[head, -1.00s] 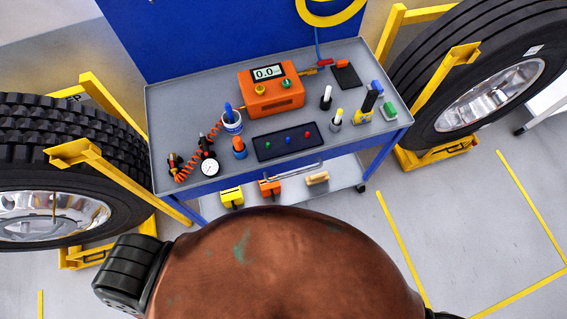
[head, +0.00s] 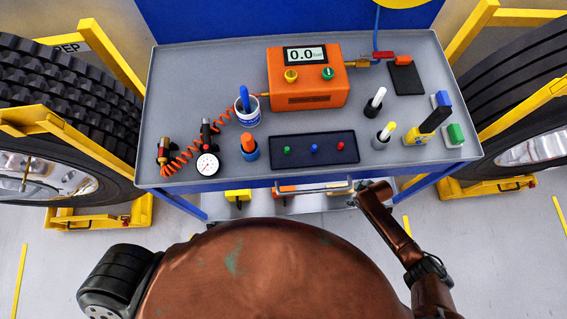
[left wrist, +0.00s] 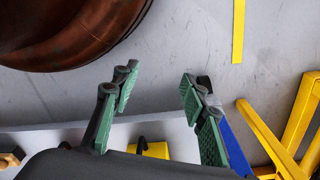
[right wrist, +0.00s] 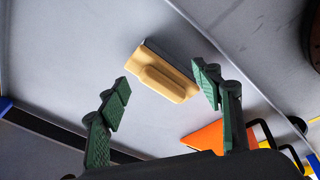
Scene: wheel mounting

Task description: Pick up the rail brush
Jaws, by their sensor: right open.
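The rail brush, a beige block with a raised grip and a dark underside (right wrist: 165,80), lies on the grey lower shelf of the cart in the right wrist view. My right gripper (right wrist: 160,76) is open, its green-padded fingers to either side of the brush, with no clear contact. In the head view my right arm reaches in from the right to the cart's front edge, and the brush is not clearly visible there. My left gripper (left wrist: 160,74) is open and empty in the left wrist view, over the floor and shelf edge.
The cart's top tray (head: 210,60) overhangs the lower shelf. A front handle (head: 315,187) is close to my right arm. An orange block (right wrist: 215,138) lies near the brush, and a yellow block (head: 238,196) is further left. Large wheels on yellow stands flank the cart.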

